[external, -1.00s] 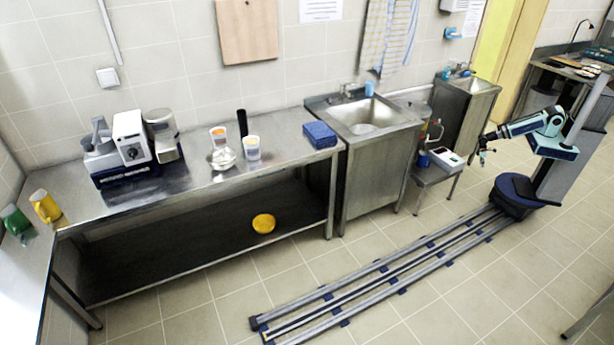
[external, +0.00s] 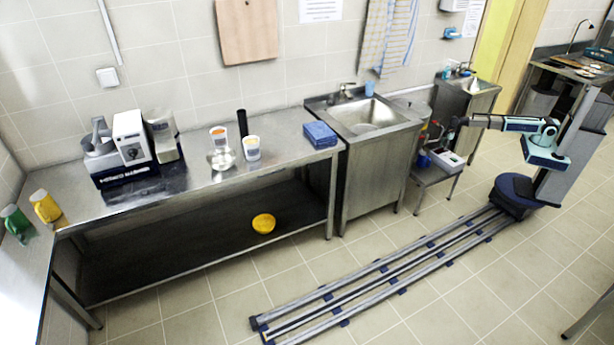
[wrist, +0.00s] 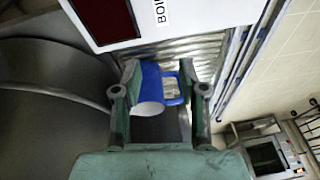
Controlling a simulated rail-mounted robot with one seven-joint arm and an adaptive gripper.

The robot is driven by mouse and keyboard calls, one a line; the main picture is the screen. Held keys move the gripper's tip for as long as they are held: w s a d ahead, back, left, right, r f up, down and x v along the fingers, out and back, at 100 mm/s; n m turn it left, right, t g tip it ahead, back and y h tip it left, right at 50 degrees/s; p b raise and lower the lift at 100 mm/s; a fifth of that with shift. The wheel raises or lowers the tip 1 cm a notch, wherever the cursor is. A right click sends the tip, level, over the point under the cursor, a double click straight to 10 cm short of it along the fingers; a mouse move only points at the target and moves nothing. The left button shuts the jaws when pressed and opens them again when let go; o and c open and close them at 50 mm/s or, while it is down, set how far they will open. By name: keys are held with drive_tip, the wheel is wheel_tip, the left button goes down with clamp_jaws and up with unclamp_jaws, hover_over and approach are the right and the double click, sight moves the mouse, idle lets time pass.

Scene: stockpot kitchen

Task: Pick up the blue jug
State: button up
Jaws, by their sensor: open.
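The blue jug (external: 424,160) stands on the small low metal table (external: 437,174) beside the sink unit, left of a white device. In the wrist view the jug (wrist: 150,84) shows between my two fingers, with its handle toward the right finger and a pale round end toward the camera. My gripper (wrist: 159,76) is open around the jug's outline in that picture; whether it touches the jug cannot be told. In the external view my gripper (external: 449,131) is small and appears above the low table.
The white device (external: 448,160) with a dark display, also at the top of the wrist view (wrist: 165,18), stands close to the jug. The sink unit (external: 375,170) is to the left, and pipes are behind.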

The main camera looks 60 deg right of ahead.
drive_tip(key=w+a+r+n+y, duration=0.1)
drive_tip(key=w+a+r+n, duration=0.35)
drive_tip(key=w, duration=0.35)
drive_tip(key=b, duration=0.3)
approach(424, 163)
drive_tip(key=shift+t, duration=0.3)
drive_tip(key=x, duration=0.5)
drive_tip(key=s+x, duration=0.1)
drive_tip(key=x, duration=0.2)
drive_tip(key=shift+w+d+f, duration=0.1)
drive_tip(key=shift+d+f, duration=0.2)
drive_tip(key=shift+f, duration=0.1)
drive_tip(key=shift+r, duration=0.1)
clamp_jaws()
